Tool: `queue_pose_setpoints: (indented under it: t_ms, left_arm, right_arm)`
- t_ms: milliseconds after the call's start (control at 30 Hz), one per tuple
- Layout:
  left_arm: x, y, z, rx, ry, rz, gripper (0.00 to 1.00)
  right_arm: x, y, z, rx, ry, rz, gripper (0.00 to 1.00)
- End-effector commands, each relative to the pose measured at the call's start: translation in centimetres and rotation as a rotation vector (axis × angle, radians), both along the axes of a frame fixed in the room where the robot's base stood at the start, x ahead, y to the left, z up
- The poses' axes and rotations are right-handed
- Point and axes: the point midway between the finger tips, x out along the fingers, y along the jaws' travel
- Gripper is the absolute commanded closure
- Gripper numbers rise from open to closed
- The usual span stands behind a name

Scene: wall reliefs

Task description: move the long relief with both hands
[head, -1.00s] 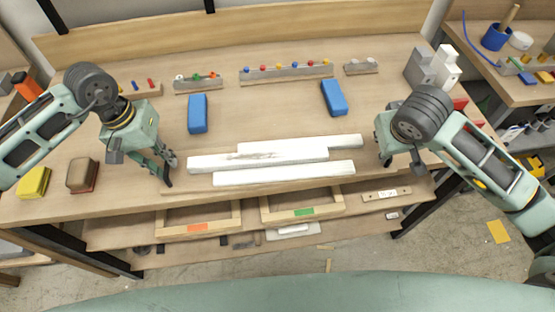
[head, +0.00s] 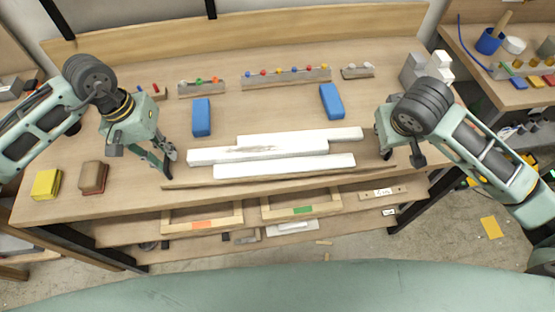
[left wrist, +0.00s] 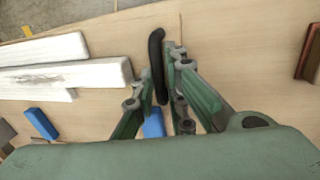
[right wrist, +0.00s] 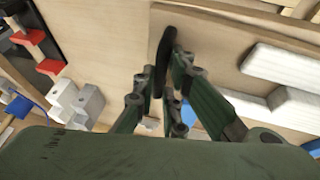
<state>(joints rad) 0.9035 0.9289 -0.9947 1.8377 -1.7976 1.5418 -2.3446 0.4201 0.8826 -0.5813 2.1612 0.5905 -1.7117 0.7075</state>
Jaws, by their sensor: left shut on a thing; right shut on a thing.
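The long relief appears as several white strips lying side by side on a thin wooden board: a long back strip (head: 345,135), a middle strip (head: 215,157) with a brownish worn patch, and a front strip (head: 285,168). The board (head: 372,162) shows around them. My left gripper (head: 166,164) is shut on a black handle (left wrist: 157,65) at the board's left end. My right gripper (head: 389,150) is shut on a black handle (right wrist: 166,62) at its right end. Neither gripper touches the strips. The fingers partly hide both handles.
Blue blocks (head: 201,118) (head: 331,101) lie behind the board on the workbench (head: 265,105). Racks with coloured knobs (head: 286,77) stand at the back. A yellow block (head: 46,184) and a brown block (head: 93,178) lie left. Grey blocks (head: 427,68) stand back right.

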Motion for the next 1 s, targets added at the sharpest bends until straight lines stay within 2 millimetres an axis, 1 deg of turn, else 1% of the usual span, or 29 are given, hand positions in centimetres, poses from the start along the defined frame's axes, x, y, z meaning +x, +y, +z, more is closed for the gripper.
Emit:
queue_pose_setpoints:
  t_ms: [33,667,833,1000]
  left_arm:
    - [0.1,-0.4,0.3,-0.009,-0.008,-0.012,1.0]
    - [0.1,-0.4,0.4,-0.011,-0.009,-0.014,1.0]
    - [0.0,-0.5,1.4,-0.011,-0.012,-0.014,1.0]
    - [-0.2,-0.4,3.3,-0.011,-0.013,-0.015,1.0]
  right_arm:
    - [0.0,0.3,0.1,0.003,0.001,0.013,1.0]
    - [0.0,0.4,0.2,0.005,0.0,0.015,1.0]
    - [-0.1,0.4,1.1,0.005,-0.001,0.014,1.0]
    - [-0.3,0.4,3.0,0.006,-0.003,0.016,1.0]
